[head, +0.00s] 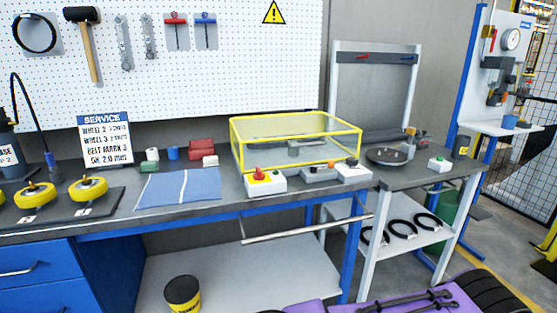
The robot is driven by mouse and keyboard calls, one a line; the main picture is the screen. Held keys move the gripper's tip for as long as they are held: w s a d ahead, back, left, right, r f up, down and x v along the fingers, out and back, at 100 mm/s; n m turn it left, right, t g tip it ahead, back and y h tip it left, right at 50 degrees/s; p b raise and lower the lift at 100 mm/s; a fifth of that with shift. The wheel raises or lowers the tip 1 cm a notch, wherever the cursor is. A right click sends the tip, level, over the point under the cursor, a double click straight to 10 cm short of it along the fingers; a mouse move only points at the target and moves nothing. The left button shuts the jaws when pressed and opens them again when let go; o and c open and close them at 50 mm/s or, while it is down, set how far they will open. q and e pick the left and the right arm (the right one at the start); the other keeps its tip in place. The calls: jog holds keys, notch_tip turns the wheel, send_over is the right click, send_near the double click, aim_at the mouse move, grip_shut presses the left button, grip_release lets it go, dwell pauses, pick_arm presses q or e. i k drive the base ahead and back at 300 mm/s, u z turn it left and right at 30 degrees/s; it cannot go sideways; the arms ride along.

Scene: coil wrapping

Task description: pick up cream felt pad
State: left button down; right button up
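I cannot clearly pick out a cream felt pad. A small whitish piece (152,154) stands on the workbench behind the blue cloth, and it is too small to tell whether it is the pad. A green piece (148,168) lies just in front of it, and a blue piece (173,153) stands to its right. Neither of my grippers is in view.
A blue striped cloth (178,189) lies on the bench (225,199). Red blocks (202,149) stand behind it. A yellow-framed clear box (296,129) and a red-button control box (264,184) are to the right. Yellow wheels (88,189) sit at left.

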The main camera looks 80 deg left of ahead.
aim_at(210, 161)
jog(key=i, duration=1.15)
jog(key=u, duration=2.45)
